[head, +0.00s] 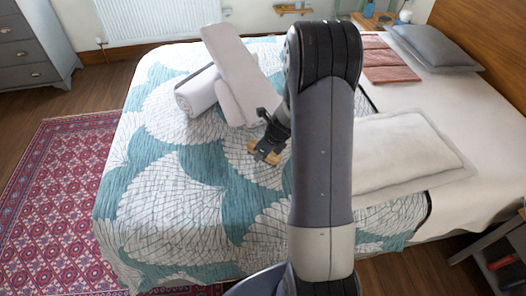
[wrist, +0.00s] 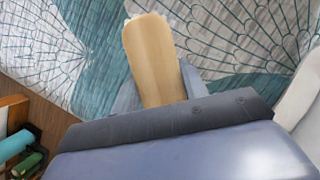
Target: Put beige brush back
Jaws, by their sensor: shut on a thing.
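The beige brush (wrist: 150,55) is held in my gripper (head: 268,153) above the bed. In the wrist view its pale wooden back fills the space between the fingers, which are largely hidden behind it. In the head view the brush (head: 256,149) shows as a small tan piece at the gripper's tip, over the teal and white quilt. My gripper is shut on it. Whether the brush touches the quilt cannot be told.
White rolled towels (head: 222,85) lie on the quilt (head: 165,185) close behind my gripper. A white pillow (head: 400,155) lies to the right. A small bedside table (head: 375,20) stands at the back. A dark shelf unit (head: 492,255) with items stands at lower right. A red rug (head: 50,180) covers the left floor.

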